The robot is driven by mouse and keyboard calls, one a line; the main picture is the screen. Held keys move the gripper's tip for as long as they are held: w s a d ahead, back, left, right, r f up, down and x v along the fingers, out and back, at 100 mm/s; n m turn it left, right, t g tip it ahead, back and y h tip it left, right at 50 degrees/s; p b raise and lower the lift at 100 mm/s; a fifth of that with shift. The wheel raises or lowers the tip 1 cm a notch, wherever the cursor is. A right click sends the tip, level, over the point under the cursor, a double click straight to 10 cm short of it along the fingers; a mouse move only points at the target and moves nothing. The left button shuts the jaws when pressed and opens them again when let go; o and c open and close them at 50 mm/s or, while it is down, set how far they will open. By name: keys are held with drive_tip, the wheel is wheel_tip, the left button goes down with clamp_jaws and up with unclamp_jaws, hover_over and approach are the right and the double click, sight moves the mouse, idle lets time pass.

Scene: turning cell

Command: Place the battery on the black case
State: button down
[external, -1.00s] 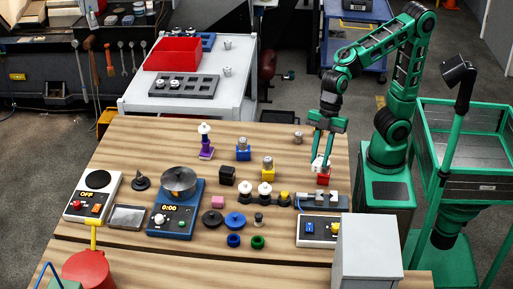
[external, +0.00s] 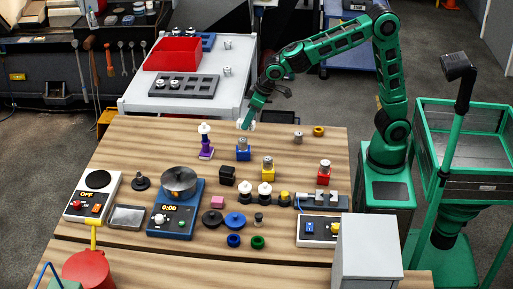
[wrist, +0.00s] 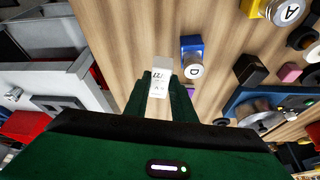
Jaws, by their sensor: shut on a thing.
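My gripper (external: 247,123) is over the back edge of the wooden table, above and behind the blue block, pointing down. In the wrist view its fingers (wrist: 160,95) are shut on a white and grey piece (wrist: 158,80) with dark marks. I cannot tell for certain whether this is the battery; only a small white patch shows at the fingertips in the external view. The black case looks to be the small black box (external: 227,175) in the middle of the table. It also shows in the wrist view (wrist: 249,69), apart from my gripper, with nothing on it.
Blue (external: 243,154), yellow (external: 267,174) and red (external: 323,179) blocks carry metal cylinders. A purple stand (external: 205,152) is left of the blue block. A blue scale (external: 176,221) is left of the black box. A white side table (external: 240,106) stands behind.

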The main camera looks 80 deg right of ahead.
drive_tip(key=shift+n+y, duration=0.3)
drive_tip(key=shift+n, duration=0.5)
drive_tip(key=w+d+f, duration=0.2)
drive_tip(key=w+d, duration=0.1)
drive_tip(key=w, duration=0.1)
drive_tip(key=w+d+f, duration=0.2)
drive_tip(key=w+d, duration=0.1)
drive_tip(key=w, duration=0.1)
drive_tip(key=w+d+f, duration=0.3)
drive_tip(key=w, duration=0.1)
drive_tip(key=shift+w, duration=0.1)
drive_tip(key=shift+w+d, duration=0.25)
drive_tip(key=shift+d, duration=0.05)
drive_tip(key=shift+w+d+r, duration=0.1)
drive_tip(key=shift+r, duration=0.2)
wheel_tip(320, 180, up, 16)
drive_tip(key=s+a, duration=0.6)
drive_tip(key=a, duration=0.6)
drive_tip(key=s+a, duration=0.5)
drive_tip(key=a, duration=0.8)
drive_tip(key=shift+s+d+f, duration=0.1)
drive_tip(key=shift+d+f, duration=0.05)
drive_tip(key=shift+f, duration=4.6)
drive_tip(key=shift+s+d+f, duration=0.1)
drive_tip(key=shift+f, duration=4.65)
